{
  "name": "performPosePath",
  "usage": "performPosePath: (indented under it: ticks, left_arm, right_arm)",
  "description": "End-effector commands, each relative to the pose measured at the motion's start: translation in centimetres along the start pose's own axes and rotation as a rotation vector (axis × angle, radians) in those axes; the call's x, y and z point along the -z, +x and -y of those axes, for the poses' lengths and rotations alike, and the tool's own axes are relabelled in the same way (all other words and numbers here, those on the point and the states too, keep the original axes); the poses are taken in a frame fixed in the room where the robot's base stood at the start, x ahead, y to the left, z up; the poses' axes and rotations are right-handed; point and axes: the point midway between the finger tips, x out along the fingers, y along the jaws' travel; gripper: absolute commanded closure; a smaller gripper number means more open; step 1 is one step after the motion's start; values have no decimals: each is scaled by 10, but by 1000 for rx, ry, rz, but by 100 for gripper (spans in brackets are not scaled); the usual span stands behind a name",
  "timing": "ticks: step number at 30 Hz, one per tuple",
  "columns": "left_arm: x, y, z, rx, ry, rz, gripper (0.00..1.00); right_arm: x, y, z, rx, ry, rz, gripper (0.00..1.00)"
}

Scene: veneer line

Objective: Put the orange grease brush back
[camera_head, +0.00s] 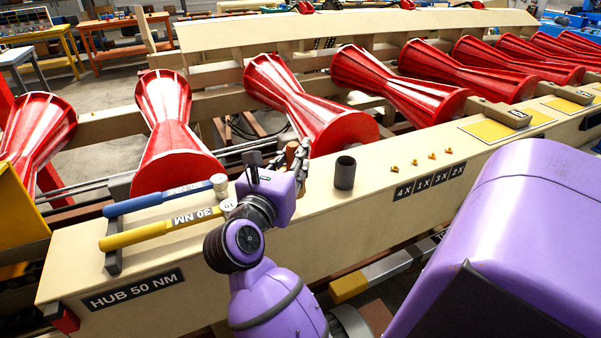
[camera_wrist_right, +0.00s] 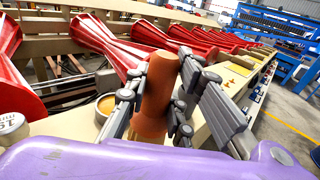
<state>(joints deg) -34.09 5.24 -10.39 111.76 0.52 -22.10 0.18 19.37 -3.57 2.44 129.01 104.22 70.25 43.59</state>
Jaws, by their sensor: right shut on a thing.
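My right gripper (camera_head: 277,163) is above the beige beam top, shut on an orange-brown handle. In the right wrist view the handle (camera_wrist_right: 155,95) stands nearly upright between the grey fingers (camera_wrist_right: 165,100). In the head view only a small brown part of it (camera_head: 291,152) shows among the fingers. I take it for the grease brush; its bristles are hidden. A dark grey open cup (camera_head: 344,173) stands on the beam just right of the gripper. A round tan-filled opening (camera_wrist_right: 107,104) shows left of the handle in the wrist view. My left gripper is not in view.
Blue (camera_head: 160,198) and yellow (camera_head: 165,231) torque wrenches lie left of the gripper on the beam (camera_head: 200,262). Small brass fittings (camera_head: 413,161) sit right of the cup. Red rollers (camera_head: 310,105) line the far side. The beam top between the cup and fittings is clear.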

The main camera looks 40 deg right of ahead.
Motion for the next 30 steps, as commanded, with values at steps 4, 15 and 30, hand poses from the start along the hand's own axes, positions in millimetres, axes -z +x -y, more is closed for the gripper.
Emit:
performPosePath:
  ticks: [4,15,30]
  left_arm:
    - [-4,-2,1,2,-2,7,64]
    - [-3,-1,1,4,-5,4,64]
    - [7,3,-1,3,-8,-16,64]
  right_arm:
    - [12,11,2,0,0,2,100]
    - [53,20,5,-1,-2,0,100]
    - [58,20,5,-1,2,1,70]
